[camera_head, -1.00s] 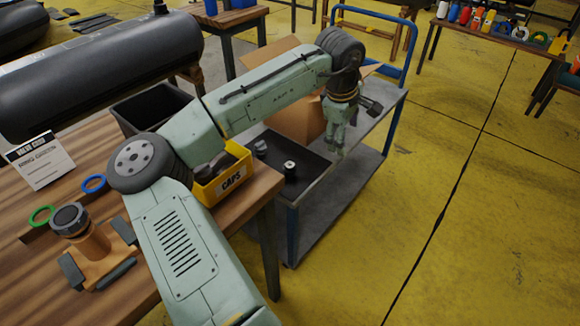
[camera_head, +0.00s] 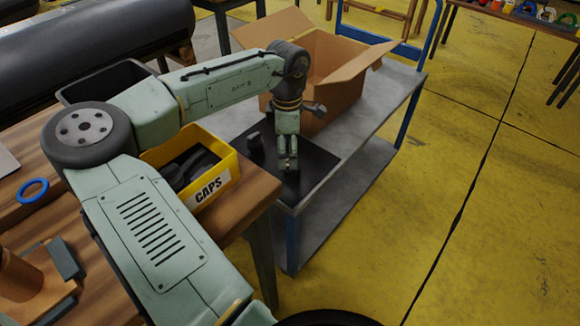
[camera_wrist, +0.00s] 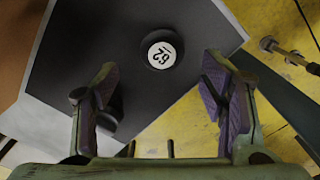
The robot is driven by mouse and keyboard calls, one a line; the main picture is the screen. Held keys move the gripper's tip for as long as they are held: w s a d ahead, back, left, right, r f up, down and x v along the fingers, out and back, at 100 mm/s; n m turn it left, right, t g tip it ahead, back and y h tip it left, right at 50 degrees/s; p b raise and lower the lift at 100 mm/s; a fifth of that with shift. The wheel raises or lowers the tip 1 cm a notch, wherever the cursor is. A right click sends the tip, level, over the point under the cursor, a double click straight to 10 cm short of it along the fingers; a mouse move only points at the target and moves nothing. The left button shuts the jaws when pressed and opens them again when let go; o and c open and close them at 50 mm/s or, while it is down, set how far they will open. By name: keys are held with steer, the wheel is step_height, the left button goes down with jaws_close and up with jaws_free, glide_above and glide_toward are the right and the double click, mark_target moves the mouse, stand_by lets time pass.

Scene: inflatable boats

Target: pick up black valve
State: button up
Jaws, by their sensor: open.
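A small round black piece with a white top marked "62" (camera_wrist: 161,54) stands on a black mat (camera_wrist: 85,35) in the wrist view; it looks like the black valve. My gripper (camera_head: 288,167) points down over the mat (camera_head: 318,165) in the head view and hides this piece there. In the wrist view my gripper (camera_wrist: 160,80) is open and empty, its purple-padded fingers on either side, with the piece between and beyond the tips. A second dark piece (camera_head: 253,139) stands on the mat to the left; in the wrist view it is partly hidden behind the left finger.
The mat lies on a grey cart (camera_head: 350,150) with blue posts. An open cardboard box (camera_head: 335,70) stands behind my gripper. A yellow CAPS bin (camera_head: 222,181) sits on the wooden table at the left.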

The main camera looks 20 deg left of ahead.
mark_target(288, 173)
steer(key=f, duration=0.3)
steer(key=d+f, duration=0.1)
steer(key=f, duration=0.1)
steer(key=shift+p, duration=0.35)
steer(key=shift+f, duration=0.5)
steer(key=shift+c, duration=0.6)
steer(key=c, duration=1.1)
steer(key=shift+c, duration=0.2)
